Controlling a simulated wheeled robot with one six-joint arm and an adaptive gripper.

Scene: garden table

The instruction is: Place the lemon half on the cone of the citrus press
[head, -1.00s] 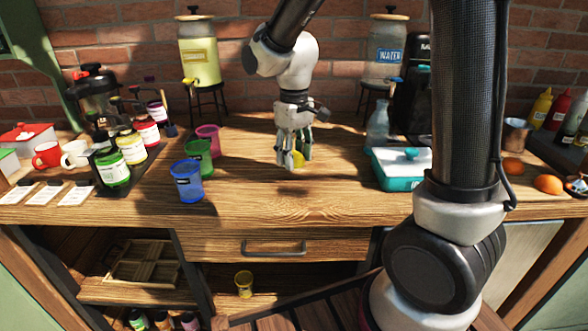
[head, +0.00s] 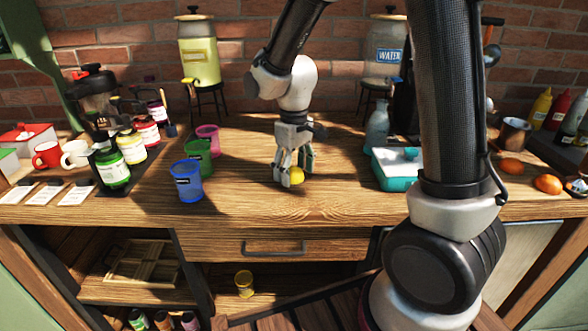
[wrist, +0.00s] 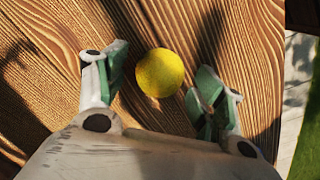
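The lemon half (head: 296,175) is a small yellow round on the wooden table, near the middle front in the head view. In the wrist view the lemon half (wrist: 160,73) shows its rounded yellow side. My gripper (head: 297,179) points down over it, with the fingers on either side. In the wrist view my gripper (wrist: 158,80) is open; wood shows between the left finger and the lemon half, and the right finger is close to it. I cannot make out the citrus press or its cone for sure.
Blue (head: 187,181), green (head: 199,155) and pink (head: 208,137) cups stand left of my gripper. Oranges (head: 548,184) lie far right. The table front is clear.

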